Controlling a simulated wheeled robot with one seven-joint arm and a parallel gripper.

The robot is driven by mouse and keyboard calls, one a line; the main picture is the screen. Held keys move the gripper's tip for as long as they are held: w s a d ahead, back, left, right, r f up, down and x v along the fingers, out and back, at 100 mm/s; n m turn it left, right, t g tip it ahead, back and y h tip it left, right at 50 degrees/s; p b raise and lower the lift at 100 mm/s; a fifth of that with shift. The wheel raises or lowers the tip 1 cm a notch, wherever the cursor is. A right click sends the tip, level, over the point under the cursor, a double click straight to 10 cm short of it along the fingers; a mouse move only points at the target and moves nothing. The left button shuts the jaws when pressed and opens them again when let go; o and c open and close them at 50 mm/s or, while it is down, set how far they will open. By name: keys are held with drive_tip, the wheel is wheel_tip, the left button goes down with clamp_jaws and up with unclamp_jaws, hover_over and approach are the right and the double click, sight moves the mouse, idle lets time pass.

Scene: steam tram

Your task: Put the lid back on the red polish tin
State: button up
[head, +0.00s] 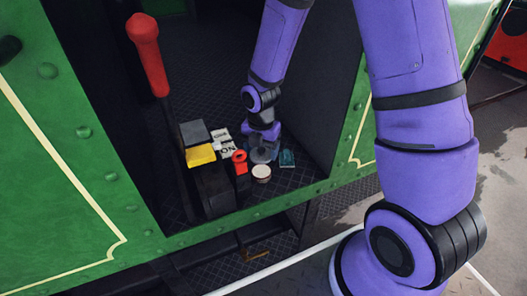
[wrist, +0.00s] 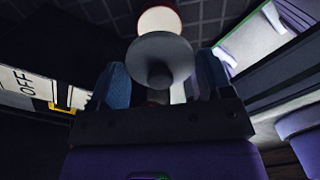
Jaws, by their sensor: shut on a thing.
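My gripper (head: 262,138) points down over the dark tread-plate floor and is shut on a grey round lid (head: 262,155). In the wrist view the lid (wrist: 158,52) shows as a grey disc with a knob between my two blue fingers (wrist: 160,80). An open round tin (head: 261,175) with a pale cream top stands on the floor just in front of the lid. In the wrist view the tin (wrist: 160,19) shows a reddish rim beyond the lid, which hides part of it. The lid looks apart from the tin; its exact height above it is unclear.
White lettered plates (head: 222,140) and a yellow-topped black block (head: 201,155) are further left. A red-handled lever (head: 146,45) rises at left. Green side panels flank the opening.

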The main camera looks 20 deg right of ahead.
sight(262, 171)
drive_tip(key=shift+f, duration=2.9)
drive_tip(key=shift+f, duration=0.15)
drive_tip(key=o, duration=0.9)
drive_tip(key=shift+r, duration=3.5)
clamp_jaws()
